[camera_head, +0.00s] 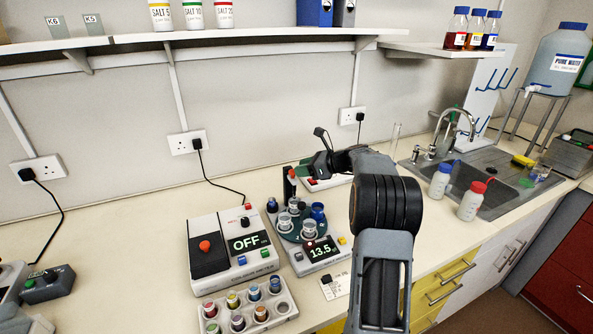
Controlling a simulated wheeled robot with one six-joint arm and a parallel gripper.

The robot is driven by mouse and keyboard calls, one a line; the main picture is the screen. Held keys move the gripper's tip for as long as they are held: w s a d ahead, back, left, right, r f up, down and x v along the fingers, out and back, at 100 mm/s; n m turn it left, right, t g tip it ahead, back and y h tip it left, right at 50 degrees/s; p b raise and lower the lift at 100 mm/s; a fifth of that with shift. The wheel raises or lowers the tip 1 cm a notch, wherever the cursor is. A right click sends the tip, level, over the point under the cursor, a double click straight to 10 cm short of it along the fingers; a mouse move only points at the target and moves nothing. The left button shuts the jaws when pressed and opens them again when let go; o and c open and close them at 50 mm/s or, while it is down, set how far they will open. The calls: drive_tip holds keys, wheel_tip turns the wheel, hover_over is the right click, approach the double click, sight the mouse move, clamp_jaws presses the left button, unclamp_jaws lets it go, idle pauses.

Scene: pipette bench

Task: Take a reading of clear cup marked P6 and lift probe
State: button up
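A meter with a round green turntable (297,237) stands on the bench at centre, its display (321,250) reading about 13.5. Several small cups stand on the turntable, among them clear ones, such as a front clear cup (309,229), and a blue one (318,211). Cup marks are too small to read, so I cannot tell which is P6. A dark upright post with a red part (291,183) rises behind the cups; whether it carries the probe is unclear. My gripper (309,170) is behind and above the turntable, near this post. Its fingertips are too small to tell open from shut.
A box reading OFF (208,252) stands left of the meter. A rack (247,318) of coloured vials lies in front. A white device with a red button (328,183) sits behind my arm. Wash bottles (440,181) and a sink (483,178) are right.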

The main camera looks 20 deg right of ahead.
drive_tip(key=v, duration=1.1)
drive_tip(key=shift+b, duration=0.45)
drive_tip(key=shift+r, duration=0.1)
wheel_tip(320, 180, down, 7)
drive_tip(key=s+n+g+h, duration=0.2)
drive_tip(key=n, duration=0.2)
drive_tip(key=s+a+f+n+g+h, duration=0.1)
drive_tip(key=s+a+n, duration=0.2)
drive_tip(key=n, duration=0.1)
drive_tip(key=s+a+f+n+g+h, duration=0.2)
drive_tip(key=s+a+n, duration=0.2)
drive_tip(key=s+a+f+n+g+h, duration=0.1)
drive_tip(key=s+a+n+g, duration=0.1)
drive_tip(key=s+a+n, duration=0.2)
drive_tip(key=shift+s+f+h, duration=0.25)
drive_tip(key=shift+f+h, duration=0.05)
drive_tip(key=s+a+r+n+t+h, duration=0.1)
drive_tip(key=s+a+r+n+h, duration=0.1)
drive_tip(key=s+a+n, duration=0.9)
drive_tip(key=shift+a+h, duration=0.5)
drive_tip(key=shift+a, duration=0.15)
